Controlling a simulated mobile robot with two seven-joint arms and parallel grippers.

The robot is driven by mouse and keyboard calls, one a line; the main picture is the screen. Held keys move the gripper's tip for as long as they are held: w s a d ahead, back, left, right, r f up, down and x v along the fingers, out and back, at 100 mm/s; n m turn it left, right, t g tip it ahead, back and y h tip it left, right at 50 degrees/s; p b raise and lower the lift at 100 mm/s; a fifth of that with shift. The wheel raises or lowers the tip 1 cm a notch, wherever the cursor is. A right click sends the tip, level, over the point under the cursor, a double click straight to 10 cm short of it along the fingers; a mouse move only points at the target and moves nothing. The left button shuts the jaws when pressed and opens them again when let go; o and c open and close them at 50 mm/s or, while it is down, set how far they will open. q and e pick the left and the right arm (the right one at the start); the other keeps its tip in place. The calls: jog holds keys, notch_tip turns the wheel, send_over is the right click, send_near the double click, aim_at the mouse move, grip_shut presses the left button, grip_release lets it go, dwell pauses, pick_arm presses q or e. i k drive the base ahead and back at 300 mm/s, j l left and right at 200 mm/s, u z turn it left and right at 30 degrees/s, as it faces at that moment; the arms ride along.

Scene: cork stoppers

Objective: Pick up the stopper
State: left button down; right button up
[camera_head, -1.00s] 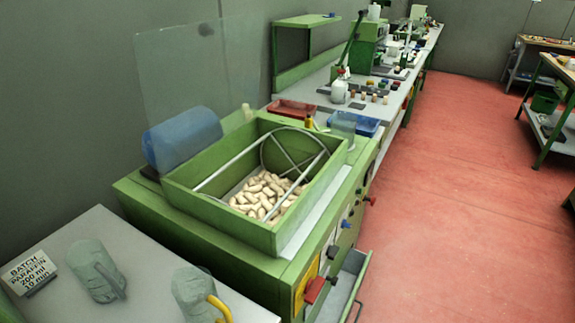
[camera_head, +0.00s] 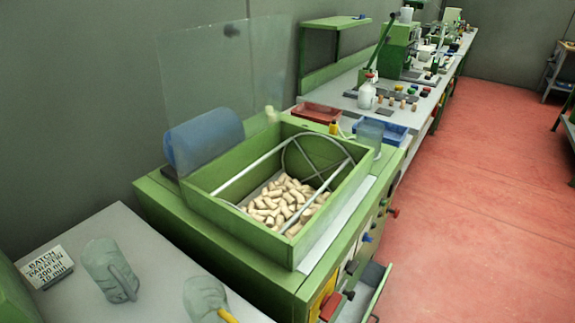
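Many cork stoppers (camera_head: 283,202) lie in a loose heap inside an open green box (camera_head: 238,226) on a green machine. A grey wire frame (camera_head: 268,172) with a round end sits in the box above the corks. Several more small stoppers (camera_head: 402,104) stand in a group on the far bench, beside a white bottle. I cannot tell which stopper the task means. Neither of my grippers shows in the head view.
A blue cylinder (camera_head: 204,139) and a clear panel (camera_head: 222,80) stand behind the box. Open red floor (camera_head: 480,220) lies to the right, beside an open drawer (camera_head: 372,292).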

aim_at(305, 217)
jog(key=i+l+u, duration=0.3)
jog(key=u, duration=0.2)
jog(key=i+l+u, duration=0.25)
jog(key=l+u, duration=0.2)
jog(key=i+l+u, duration=0.15)
jog(key=l+u, duration=1.3)
jog(key=k+l+u, duration=0.1)
jog(key=l+u, duration=0.35)
jog(key=l, duration=0.2)
